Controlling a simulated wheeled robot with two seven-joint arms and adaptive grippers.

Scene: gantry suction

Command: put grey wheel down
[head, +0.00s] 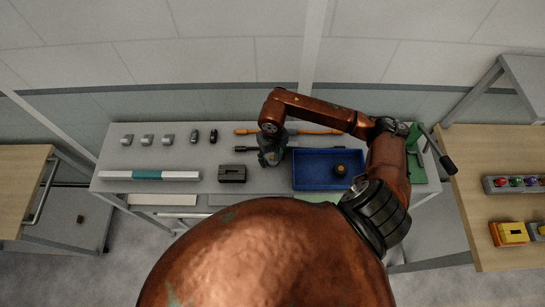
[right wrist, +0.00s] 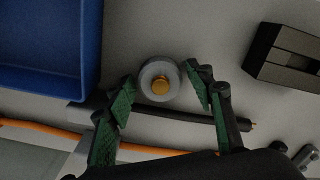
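The grey wheel (right wrist: 146,87) has a brass-coloured hub and shows in the right wrist view between my two right fingertips, seemingly on the grey bench top. A narrow gap appears on each side of it, so the fingers look open around it. In the head view my right gripper (head: 271,158) is over the middle of the bench (head: 215,155), just left of the blue tray (head: 325,186), and hides the wheel. My left gripper is not in view.
A dark slotted block (head: 232,174) lies left of the gripper. An orange-handled tool (head: 318,132) and a dark rod (head: 318,149) lie behind. The tray holds a small dark round part (head: 340,169). A green lever press (head: 414,160) stands at the bench's right end.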

